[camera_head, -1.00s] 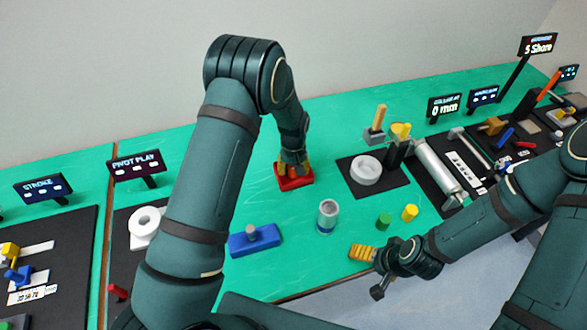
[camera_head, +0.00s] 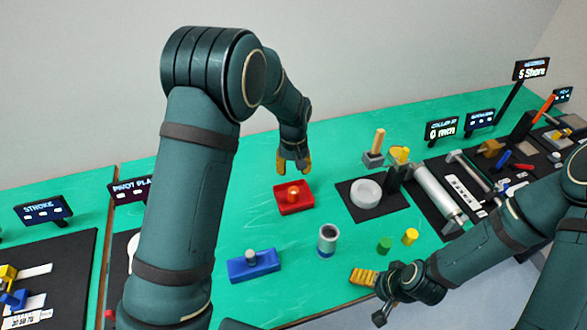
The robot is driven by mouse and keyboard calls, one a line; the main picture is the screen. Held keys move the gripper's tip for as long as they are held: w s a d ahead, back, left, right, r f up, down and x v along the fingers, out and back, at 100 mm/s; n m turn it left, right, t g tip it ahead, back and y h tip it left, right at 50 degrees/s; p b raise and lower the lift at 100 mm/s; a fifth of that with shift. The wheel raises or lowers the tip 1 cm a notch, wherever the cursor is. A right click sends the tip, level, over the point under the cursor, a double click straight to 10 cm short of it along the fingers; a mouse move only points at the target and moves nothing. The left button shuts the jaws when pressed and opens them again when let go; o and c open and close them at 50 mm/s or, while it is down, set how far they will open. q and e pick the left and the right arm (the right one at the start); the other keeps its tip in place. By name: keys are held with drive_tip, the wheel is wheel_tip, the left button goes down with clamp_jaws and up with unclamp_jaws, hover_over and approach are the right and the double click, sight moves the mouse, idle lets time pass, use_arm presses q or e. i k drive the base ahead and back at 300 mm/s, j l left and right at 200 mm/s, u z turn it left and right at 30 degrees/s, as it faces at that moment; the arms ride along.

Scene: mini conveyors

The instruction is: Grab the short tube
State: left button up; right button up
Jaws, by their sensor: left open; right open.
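A short grey tube (camera_head: 327,238) with a blue lower end stands upright on the green table, open at the top. A red block (camera_head: 282,205) with an orange peg (camera_head: 293,193) sits behind it to the left. My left gripper (camera_head: 294,167) is open and empty above the red block, its yellow fingers pointing down. My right gripper (camera_head: 361,276) is open and empty near the table's front edge, in front of the tube to the right. A small green cylinder (camera_head: 384,245) and a yellow cylinder (camera_head: 410,236) stand to the right of the tube.
A blue block (camera_head: 254,265) with a grey peg lies left of the tube. A black mat (camera_head: 375,211) with a white ring (camera_head: 367,192) lies behind to the right. A long silver cylinder (camera_head: 436,191) lies farther right. Signs stand along the back.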

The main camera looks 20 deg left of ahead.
sight(328, 235)
drive_tip(key=k, duration=1)
